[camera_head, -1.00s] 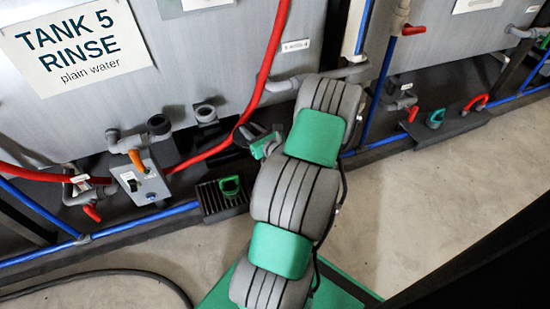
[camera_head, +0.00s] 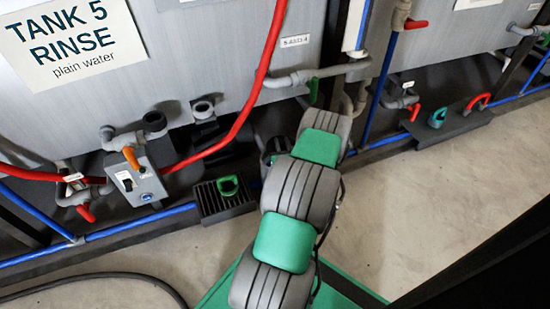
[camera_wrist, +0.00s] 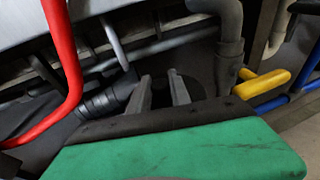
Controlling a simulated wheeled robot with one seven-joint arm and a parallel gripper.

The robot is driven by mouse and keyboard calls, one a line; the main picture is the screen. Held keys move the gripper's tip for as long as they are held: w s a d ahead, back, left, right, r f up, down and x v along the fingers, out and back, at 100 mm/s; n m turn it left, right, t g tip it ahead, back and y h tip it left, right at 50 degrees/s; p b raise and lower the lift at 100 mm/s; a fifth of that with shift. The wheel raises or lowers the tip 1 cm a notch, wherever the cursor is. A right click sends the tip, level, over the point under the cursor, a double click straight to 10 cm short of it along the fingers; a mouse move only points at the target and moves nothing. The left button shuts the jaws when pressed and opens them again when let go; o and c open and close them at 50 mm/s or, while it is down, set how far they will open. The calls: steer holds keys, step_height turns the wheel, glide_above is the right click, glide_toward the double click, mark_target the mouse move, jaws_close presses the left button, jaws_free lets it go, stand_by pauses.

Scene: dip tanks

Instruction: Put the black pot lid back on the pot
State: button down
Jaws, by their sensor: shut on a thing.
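My gripper (camera_wrist: 162,88) shows in the wrist view as two grey fingers reaching forward past my green hand cover. It is shut on a dark piece between the fingertips, which I take to be the knob of the black pot lid (camera_wrist: 173,76). The lid's outline blends into the dark space under the tank, and I cannot tell whether it touches the pot. The pot is not clearly distinguishable in either view. In the head view my arm reaches in under the tank beside the grey pipes, and its links hide the fingers and lid.
A ribbed dark coupling (camera_wrist: 100,101) lies left of the fingers. A grey pipe (camera_wrist: 229,60) and a yellow handle (camera_wrist: 265,83) stand close on the right. A red hose (camera_head: 262,80) hangs nearby. A black grate with a green cup (camera_head: 228,186) sits left of my arm.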

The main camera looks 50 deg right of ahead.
steer(key=shift+w+a+f+b, duration=0.15)
steer(key=shift+w+a+f, duration=0.05)
steer(key=shift+w+f, duration=0.3)
steer(key=shift+w+a+f+b, duration=0.15)
steer(key=shift+w+f, duration=0.2)
steer(key=shift+f, duration=0.25)
steer(key=f, duration=0.1)
steer(key=f+b, duration=0.2)
steer(key=f, duration=0.1)
steer(key=shift+w+a, duration=0.15)
steer(key=shift+w, duration=0.15)
steer(key=shift+r, duration=0.2)
steer(key=shift+f, duration=0.15)
steer(key=c, duration=1.2)
jaws_free()
